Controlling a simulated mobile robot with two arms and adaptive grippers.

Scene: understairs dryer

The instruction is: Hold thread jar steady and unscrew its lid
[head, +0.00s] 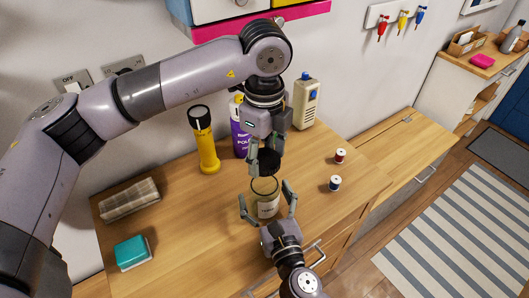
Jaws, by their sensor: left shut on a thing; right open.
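The thread jar (267,206), clear glass with a pale label, stands upright on the wooden cabinet top. Its round mouth shows open. My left gripper (265,158) is above the jar, pointing down, shut on the dark round lid (269,162). The lid is just above the jar's rim and looks apart from it. My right gripper (267,199) is open, low at the front of the jar, with one finger on each side of it. The fingers look clear of the glass. The jar's lower front is partly hidden by the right gripper.
A yellow flashlight (204,145), a purple polish can (240,140) and a beige box-shaped device (305,103) stand behind. Red (340,155) and blue (335,183) thread spools are at right. A plaid cloth (129,199) and teal sponge (132,252) lie at left.

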